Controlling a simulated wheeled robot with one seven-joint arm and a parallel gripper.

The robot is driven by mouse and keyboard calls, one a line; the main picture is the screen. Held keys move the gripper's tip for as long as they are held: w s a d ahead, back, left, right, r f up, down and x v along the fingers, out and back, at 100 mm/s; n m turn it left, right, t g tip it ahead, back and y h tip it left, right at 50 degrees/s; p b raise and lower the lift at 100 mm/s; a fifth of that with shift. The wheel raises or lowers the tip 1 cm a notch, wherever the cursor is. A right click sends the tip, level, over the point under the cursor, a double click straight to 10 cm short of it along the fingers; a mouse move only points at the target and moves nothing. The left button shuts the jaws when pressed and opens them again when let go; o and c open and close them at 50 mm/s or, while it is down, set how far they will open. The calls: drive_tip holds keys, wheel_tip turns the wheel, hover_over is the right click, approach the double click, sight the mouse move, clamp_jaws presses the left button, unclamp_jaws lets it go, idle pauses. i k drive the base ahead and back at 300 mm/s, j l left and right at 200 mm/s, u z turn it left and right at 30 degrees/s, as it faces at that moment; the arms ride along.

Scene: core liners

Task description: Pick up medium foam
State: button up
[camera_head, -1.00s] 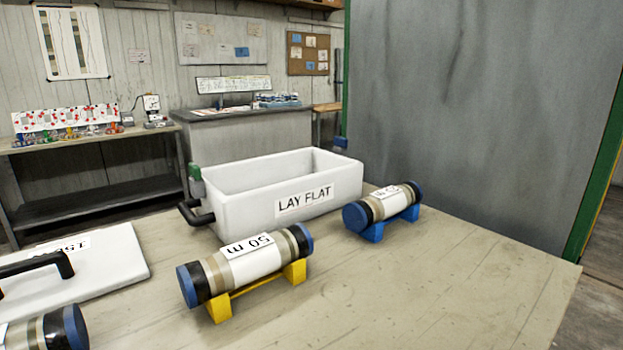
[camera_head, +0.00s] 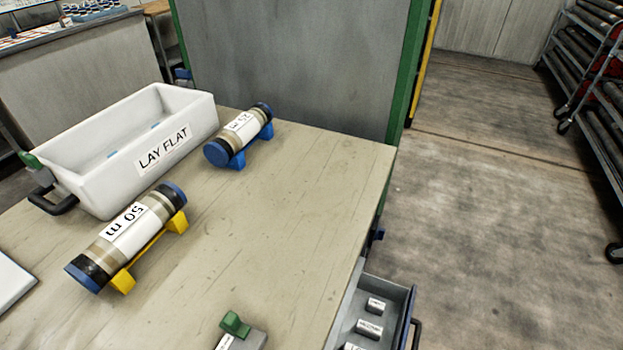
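Several small grey-white foam-like cylinders with labels lie in an open drawer at the bottom right of the head view. One is at the back (camera_head: 376,304), another is in the middle (camera_head: 369,328), and one at the front (camera_head: 352,346) is cut off by the frame edge. Their labels are too small to read surely, so I cannot tell which is the medium foam. My gripper is not in view.
The open drawer (camera_head: 403,300) juts from the table's (camera_head: 290,220) right side. On the table are a white "LAY FLAT" box (camera_head: 190,135), a 50 m core on yellow stands (camera_head: 130,230), a core on blue stands (camera_head: 240,125) and a grey, green-topped object (camera_head: 240,335).

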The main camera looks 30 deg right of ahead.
sight(370, 330)
drive_tip(key=k+l+z, duration=0.25)
drive_tip(key=k+l, duration=0.8)
drive_tip(key=z, duration=0.35)
drive_tip(key=i+l+z, duration=0.15)
drive_tip(key=z, duration=0.25)
drive_tip(key=i+l+z, duration=0.1)
drive_tip(key=z, duration=0.25)
drive_tip(key=i+z, duration=0.25)
drive_tip(key=z, duration=0.15)
drive_tip(key=i, duration=1.85)
drive_tip(key=i+u, duration=0.1)
drive_tip(key=u, duration=0.3)
drive_tip(key=i+u, duration=0.1)
drive_tip(key=u, duration=0.3)
drive_tip(key=i+l+u, duration=0.1)
drive_tip(key=u, duration=0.25)
drive_tip(key=i+l+u, duration=0.1)
drive_tip(key=u, duration=2.8)
